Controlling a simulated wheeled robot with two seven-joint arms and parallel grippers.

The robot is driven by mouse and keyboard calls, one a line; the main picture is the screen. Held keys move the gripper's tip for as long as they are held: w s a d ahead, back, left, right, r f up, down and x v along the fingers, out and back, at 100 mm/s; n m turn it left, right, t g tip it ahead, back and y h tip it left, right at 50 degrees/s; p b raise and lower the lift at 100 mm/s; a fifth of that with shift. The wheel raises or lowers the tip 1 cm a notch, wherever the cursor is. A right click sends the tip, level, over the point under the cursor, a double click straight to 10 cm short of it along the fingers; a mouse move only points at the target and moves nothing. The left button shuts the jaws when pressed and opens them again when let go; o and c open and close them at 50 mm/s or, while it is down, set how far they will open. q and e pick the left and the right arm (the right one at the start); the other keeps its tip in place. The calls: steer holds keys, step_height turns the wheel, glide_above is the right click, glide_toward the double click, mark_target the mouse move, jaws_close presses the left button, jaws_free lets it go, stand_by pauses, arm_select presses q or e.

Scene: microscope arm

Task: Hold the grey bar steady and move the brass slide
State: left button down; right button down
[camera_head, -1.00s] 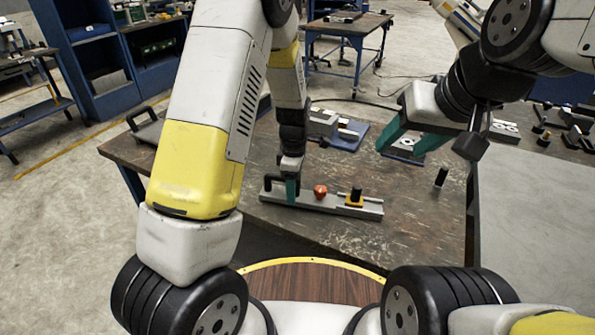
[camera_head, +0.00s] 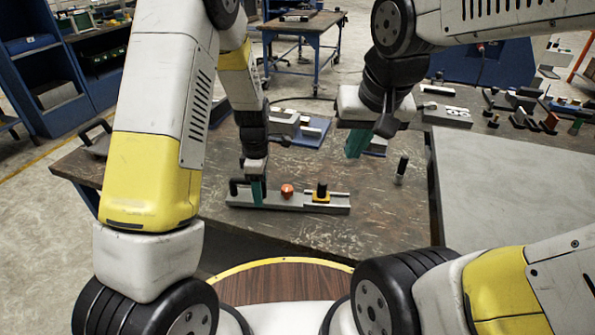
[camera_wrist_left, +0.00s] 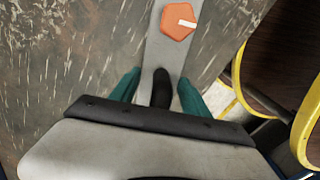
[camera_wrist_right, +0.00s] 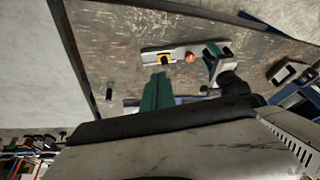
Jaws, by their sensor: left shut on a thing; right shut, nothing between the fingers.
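The grey bar (camera_head: 300,206) lies on the worn dark table. An orange-red knob (camera_head: 287,190) sits on its middle and also shows in the left wrist view (camera_wrist_left: 179,21). The brass slide (camera_head: 321,197), yellow with a black knob, sits on the bar's right part; it also shows in the right wrist view (camera_wrist_right: 163,59). My left gripper (camera_head: 257,192) is shut on the bar's black handle (camera_wrist_left: 161,90) at the left end. My right gripper (camera_head: 357,143) is shut and empty, raised behind and to the right of the slide, apart from it.
A black upright peg (camera_head: 401,169) stands right of the bar. A blue-based fixture (camera_head: 308,131) lies behind the bar. A grey plate (camera_head: 490,185) covers the table's right side. Parts line the back right. Bare tabletop lies between bar and peg.

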steer(key=w+a+f+g+h, duration=0.2)
steer(key=w+a+f+h, duration=0.2)
steer(key=w+f, duration=0.3)
steer(key=t+h, duration=0.2)
glide_toward(322, 191)
steer(key=a+r, duration=0.1)
steer(key=a, duration=0.1)
steer(key=a+r, duration=0.1)
steer(key=shift+a+r, duration=0.15)
steer(key=shift+a, duration=0.2)
steer(key=x, duration=1)
steer(key=shift+w+r, duration=0.1)
steer(key=shift+m, duration=0.3)
steer(key=shift+s+d, duration=0.2)
steer(key=shift+d, duration=1.4)
steer(key=shift+s+d, duration=0.2)
steer(key=shift+d, duration=1.4)
arm_select(q)
steer(key=shift+a, duration=0.1)
